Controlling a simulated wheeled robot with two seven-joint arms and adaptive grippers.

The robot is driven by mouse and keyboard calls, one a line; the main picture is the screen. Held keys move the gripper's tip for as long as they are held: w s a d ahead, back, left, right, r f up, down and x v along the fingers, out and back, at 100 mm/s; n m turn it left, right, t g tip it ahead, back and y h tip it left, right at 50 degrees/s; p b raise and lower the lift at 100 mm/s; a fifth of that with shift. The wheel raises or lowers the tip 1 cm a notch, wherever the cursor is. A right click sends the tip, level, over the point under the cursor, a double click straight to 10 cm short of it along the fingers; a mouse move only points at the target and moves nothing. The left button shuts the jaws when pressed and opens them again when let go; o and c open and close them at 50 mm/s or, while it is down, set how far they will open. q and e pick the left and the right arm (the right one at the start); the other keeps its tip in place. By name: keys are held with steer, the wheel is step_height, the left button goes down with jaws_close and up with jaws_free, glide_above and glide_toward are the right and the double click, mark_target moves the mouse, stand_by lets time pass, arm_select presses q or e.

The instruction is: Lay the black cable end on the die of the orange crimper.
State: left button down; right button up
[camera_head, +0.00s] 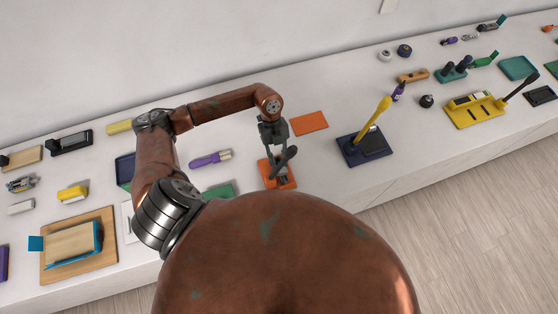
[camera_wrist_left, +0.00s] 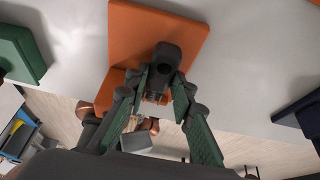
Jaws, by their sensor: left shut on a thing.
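The orange crimper (camera_head: 291,184) lies on the counter near its front edge, with a dark lever-like piece leaning up to the right. In the left wrist view its orange base (camera_wrist_left: 190,38) fills the upper middle. My left gripper (camera_head: 277,158) is right over the crimper, fingers pointing down. In the left wrist view the gripper (camera_wrist_left: 158,98) is closed in around a small piece, taken as the black cable end. A rounded dark part (camera_wrist_left: 165,58) shows between the fingers; I cannot tell whether it is cable or lever. The die and any contact with it are hidden.
A flat orange mat (camera_head: 309,123) lies behind, to the right. A navy base (camera_head: 350,158) with a yellow lever stands right of the crimper. A purple-handled tool (camera_head: 206,161) and a green item (camera_head: 219,191) lie to the left. Bare counter shows between them.

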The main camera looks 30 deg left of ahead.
arm_select(q)
steer(key=shift+f, duration=0.4)
steer(key=c, duration=1.6)
jaws_free()
steer(key=v, duration=1.2)
steer(key=shift+s+a+f, duration=0.1)
steer(key=shift+f, duration=0.05)
